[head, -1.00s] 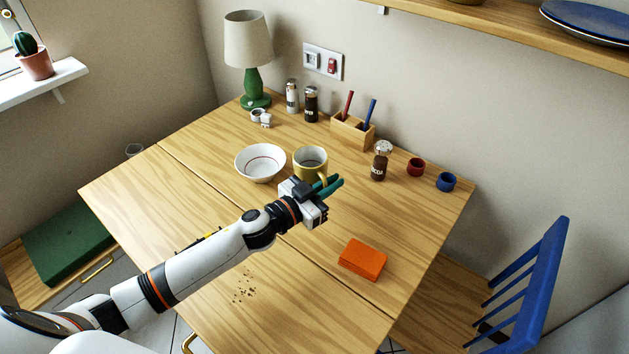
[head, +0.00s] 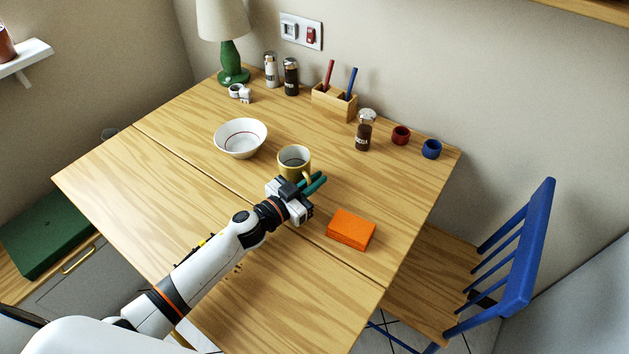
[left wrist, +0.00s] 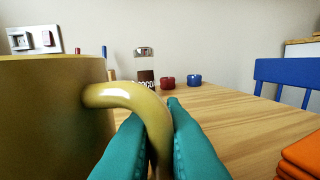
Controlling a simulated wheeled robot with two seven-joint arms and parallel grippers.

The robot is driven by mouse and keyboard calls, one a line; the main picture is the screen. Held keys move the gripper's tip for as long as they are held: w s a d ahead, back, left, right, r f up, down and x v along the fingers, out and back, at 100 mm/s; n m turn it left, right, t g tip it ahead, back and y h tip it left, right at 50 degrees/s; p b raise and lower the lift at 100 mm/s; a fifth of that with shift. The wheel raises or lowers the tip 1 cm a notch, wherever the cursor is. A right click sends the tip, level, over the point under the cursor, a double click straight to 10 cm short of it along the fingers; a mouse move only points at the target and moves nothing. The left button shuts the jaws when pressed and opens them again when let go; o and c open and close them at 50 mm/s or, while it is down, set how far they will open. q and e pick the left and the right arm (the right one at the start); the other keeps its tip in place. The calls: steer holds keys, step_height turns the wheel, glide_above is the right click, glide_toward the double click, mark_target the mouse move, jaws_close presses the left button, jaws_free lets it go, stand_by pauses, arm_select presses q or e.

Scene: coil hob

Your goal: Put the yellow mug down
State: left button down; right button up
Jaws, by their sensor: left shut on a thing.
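The yellow mug (head: 294,158), pale inside, stands upright over the middle of the wooden table (head: 190,190), right of a white bowl. My left gripper (head: 318,182) has its teal fingers shut on the mug's handle. In the left wrist view the mug (left wrist: 50,115) fills the left side, and its handle (left wrist: 130,96) curves down between the fingers (left wrist: 155,125). The mug's base is hidden in that view, and I cannot tell whether it touches the table. My right gripper is not in view.
The white bowl (head: 240,138) is left of the mug. An orange cloth stack (head: 351,229) lies to the right of my gripper. A cocoa shaker (head: 365,132), red cup (head: 401,135) and blue cup (head: 431,149) stand further back. Bare table lies between the mug and the shaker.

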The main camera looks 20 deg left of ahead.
arm_select(q)
steer(key=c, duration=1.5)
jaws_free()
steer(key=shift+r, duration=0.15)
steer(key=v, duration=1.2)
